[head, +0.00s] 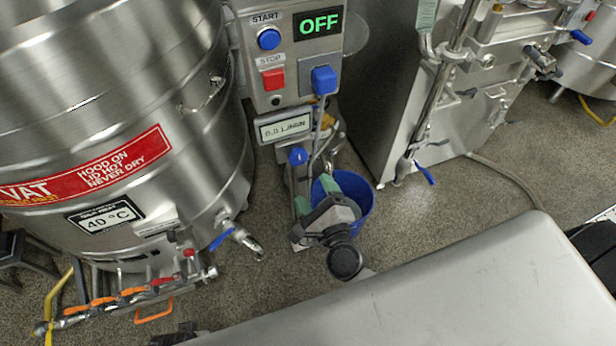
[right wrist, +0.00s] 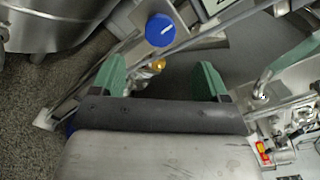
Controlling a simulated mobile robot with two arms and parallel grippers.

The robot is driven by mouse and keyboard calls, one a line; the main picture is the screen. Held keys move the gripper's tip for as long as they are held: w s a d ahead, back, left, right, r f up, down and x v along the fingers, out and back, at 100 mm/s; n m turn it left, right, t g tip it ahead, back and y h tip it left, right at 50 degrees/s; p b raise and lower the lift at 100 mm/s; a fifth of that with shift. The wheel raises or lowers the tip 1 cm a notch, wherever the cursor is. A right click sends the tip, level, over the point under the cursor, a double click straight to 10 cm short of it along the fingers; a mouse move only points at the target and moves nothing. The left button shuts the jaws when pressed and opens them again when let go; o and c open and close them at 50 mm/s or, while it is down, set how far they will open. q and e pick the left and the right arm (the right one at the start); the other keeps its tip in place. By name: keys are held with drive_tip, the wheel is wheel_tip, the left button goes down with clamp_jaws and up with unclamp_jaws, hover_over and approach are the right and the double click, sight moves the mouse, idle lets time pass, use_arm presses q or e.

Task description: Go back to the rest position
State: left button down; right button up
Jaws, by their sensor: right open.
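My right gripper (head: 316,194) is in the middle of the head view, over the floor in front of the control post. It overlaps the blue bucket (head: 366,203) in the picture. Its two green fingers also show in the right wrist view (right wrist: 160,80), spread wide apart with nothing held between them. A blue knob (right wrist: 160,29) and a brass fitting (right wrist: 158,65) show beyond the fingers. My left gripper cannot be made out; only a dark piece shows at the bottom edge of the head view.
The steel vat (head: 190,130) stands at left, with a blue-handled outlet (head: 235,236) near the bucket. The control box (head: 292,75) reads OFF. A steel machine (head: 400,130) stands at right. Hand tools or valves with orange handles (head: 130,293) are at lower left. Floor is open at right.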

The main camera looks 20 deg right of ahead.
use_arm(q)
drive_tip(key=shift+w+r, duration=0.1)
drive_tip(key=shift+r, duration=0.15)
use_arm(e)
drive_tip(key=shift+s, duration=0.45)
use_arm(q)
drive_tip(key=shift+s+f, duration=0.15)
drive_tip(key=shift+s, duration=0.05)
